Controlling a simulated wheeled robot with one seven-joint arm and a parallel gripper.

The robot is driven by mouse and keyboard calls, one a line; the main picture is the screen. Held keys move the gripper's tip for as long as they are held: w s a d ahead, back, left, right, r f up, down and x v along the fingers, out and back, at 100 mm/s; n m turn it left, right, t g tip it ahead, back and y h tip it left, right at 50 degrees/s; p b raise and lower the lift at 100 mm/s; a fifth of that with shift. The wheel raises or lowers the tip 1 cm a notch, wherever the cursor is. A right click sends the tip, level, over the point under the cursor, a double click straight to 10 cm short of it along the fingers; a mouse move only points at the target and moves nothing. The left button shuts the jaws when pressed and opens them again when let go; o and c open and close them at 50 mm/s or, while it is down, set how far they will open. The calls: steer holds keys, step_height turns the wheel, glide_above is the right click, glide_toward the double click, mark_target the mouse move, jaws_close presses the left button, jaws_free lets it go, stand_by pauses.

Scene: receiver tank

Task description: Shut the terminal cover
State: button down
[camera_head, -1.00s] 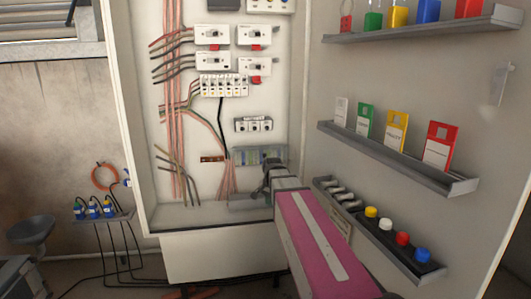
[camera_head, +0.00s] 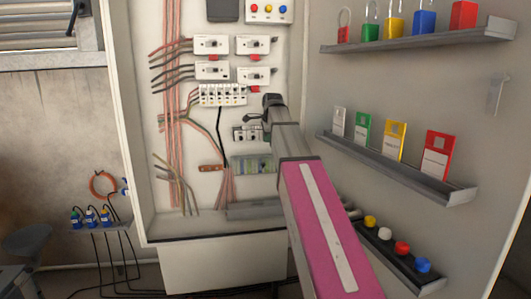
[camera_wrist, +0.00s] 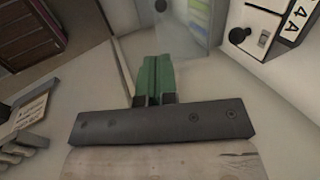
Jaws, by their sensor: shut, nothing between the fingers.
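A terminal strip (camera_head: 250,164), greenish and grey, sits low on the cabinet's back panel in the head view, partly behind my arm. Coloured terminals (camera_wrist: 200,14) show at the top of the wrist view. A pale, see-through panel (camera_wrist: 172,28) lies in front of them and looks like the terminal cover; its angle is hard to tell. In the head view I cannot make out the cover clearly. My gripper (camera_head: 268,104) is above and right of the strip, near the small white sockets. In the wrist view its green fingers (camera_wrist: 153,68) are together and empty.
White switches (camera_head: 212,45) and a breaker row (camera_head: 223,95) are above and left of my gripper. Loose wires (camera_head: 180,180) hang at left. On the right wall are a tag shelf (camera_head: 400,170), a padlock shelf (camera_head: 430,38) and a knob tray (camera_head: 385,250).

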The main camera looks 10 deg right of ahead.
glide_above(264, 169)
steer(key=f, duration=1.2)
steer(key=shift+s+f, duration=0.25)
steer(key=shift+s, duration=0.1)
steer(key=shift+s+f, duration=0.1)
steer(key=shift+s+f+t, duration=0.15)
steer(key=shift+f+t, duration=1.3)
steer(key=shift+t, duration=0.05)
steer(key=w+f+t, duration=0.7)
steer(key=f, duration=0.1)
steer(key=shift+f, duration=0.35)
